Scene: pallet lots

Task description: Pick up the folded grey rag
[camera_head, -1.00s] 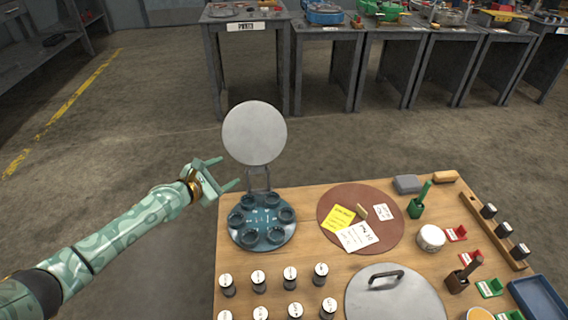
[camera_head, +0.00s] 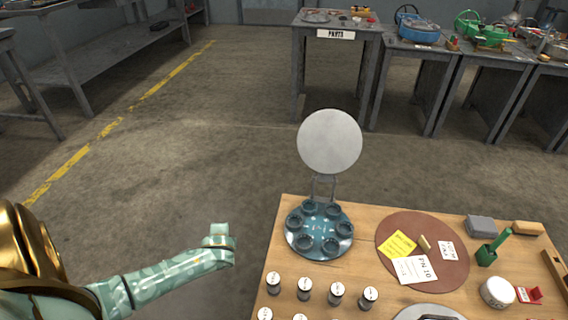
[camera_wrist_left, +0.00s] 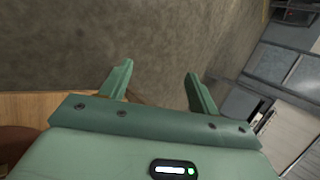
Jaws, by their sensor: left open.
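The folded grey rag (camera_head: 481,226) looks like a small flat grey block at the back right of the wooden table, in the head view. It lies beside a tan wooden block and behind a green holder. My left gripper (camera_head: 219,234) is off the table's left edge, over the floor, far from the rag. In the left wrist view my left gripper (camera_wrist_left: 159,75) has its two green fingers spread apart, with nothing between them. The rag is not seen in that view. My right gripper is not in view.
A blue round tray (camera_head: 319,246) with several cups and an upright grey disc (camera_head: 330,141) stand at the table's left back. A brown round mat (camera_head: 447,268) with notes lies between it and the rag. Several black-and-white cylinders are in front. Floor left of the table is clear.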

